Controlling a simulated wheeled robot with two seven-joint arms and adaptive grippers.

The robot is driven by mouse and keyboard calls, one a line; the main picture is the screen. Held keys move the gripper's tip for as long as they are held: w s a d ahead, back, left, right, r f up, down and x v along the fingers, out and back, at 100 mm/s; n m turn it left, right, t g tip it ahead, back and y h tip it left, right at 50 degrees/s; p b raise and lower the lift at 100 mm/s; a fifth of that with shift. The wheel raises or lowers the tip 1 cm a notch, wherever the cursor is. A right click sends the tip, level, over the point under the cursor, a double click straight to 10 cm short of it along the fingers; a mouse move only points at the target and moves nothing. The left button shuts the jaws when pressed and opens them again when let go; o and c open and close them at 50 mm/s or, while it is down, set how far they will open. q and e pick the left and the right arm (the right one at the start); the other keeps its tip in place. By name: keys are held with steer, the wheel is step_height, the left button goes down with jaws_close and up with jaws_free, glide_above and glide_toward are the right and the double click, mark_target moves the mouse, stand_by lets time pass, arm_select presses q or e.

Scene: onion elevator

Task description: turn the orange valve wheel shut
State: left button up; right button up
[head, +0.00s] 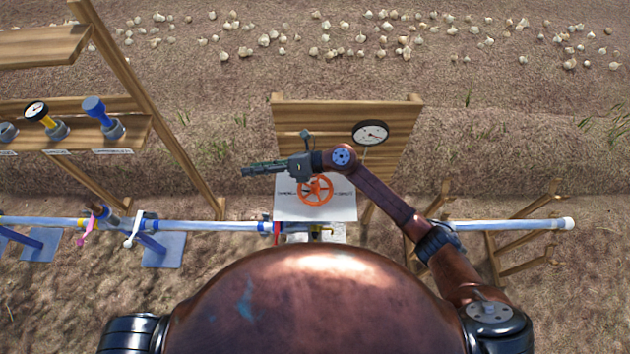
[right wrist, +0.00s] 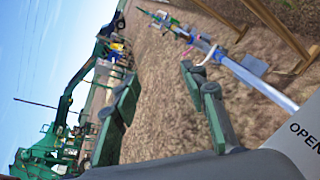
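The orange valve wheel (head: 315,190) is mounted on a white panel (head: 287,211) with dark lettering to either side. My right gripper (head: 245,171) is up and to the left of the wheel in the head view, with its fingers pointing left. My right wrist passes over the wheel's upper edge and hides a little of it. I cannot tell whether it touches. In the right wrist view the two fingers of the right gripper (right wrist: 158,72) are apart with nothing between them. The wheel is not in that view. My left gripper is in neither view.
A wooden board with a round gauge (head: 370,132) stands behind the panel. A long pipe (head: 200,226) runs left, with a pink and a white lever. A wooden shelf (head: 135,128) stands at left. The white panel reads "OPEN" in the wrist view (right wrist: 310,145).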

steer(key=s+f+n+g+h, duration=0.2)
steer(key=s+n+h, duration=0.1)
steer(key=n+h, duration=0.15)
steer(key=n+t+h+p, duration=0.1)
steer(key=n+h+p, duration=0.1)
steer(key=n+h, duration=0.65)
glide_above(315, 184)
steer(key=f+m, duration=0.1)
steer(key=f+h, duration=0.1)
steer(key=f, duration=0.1)
steer(key=f+m+h, duration=0.1)
steer(key=f, duration=0.1)
steer(key=shift+s+a+m, duration=0.1)
steer(key=shift+a+m, duration=0.2)
steer(key=shift+d+f, duration=0.1)
steer(key=shift+d, duration=0.2)
step_height(315, 184, down, 7)
steer(key=shift+f+p, duration=0.15)
steer(key=shift+p, duration=0.45)
steer(key=shift+c, duration=0.5)
jaws_close()
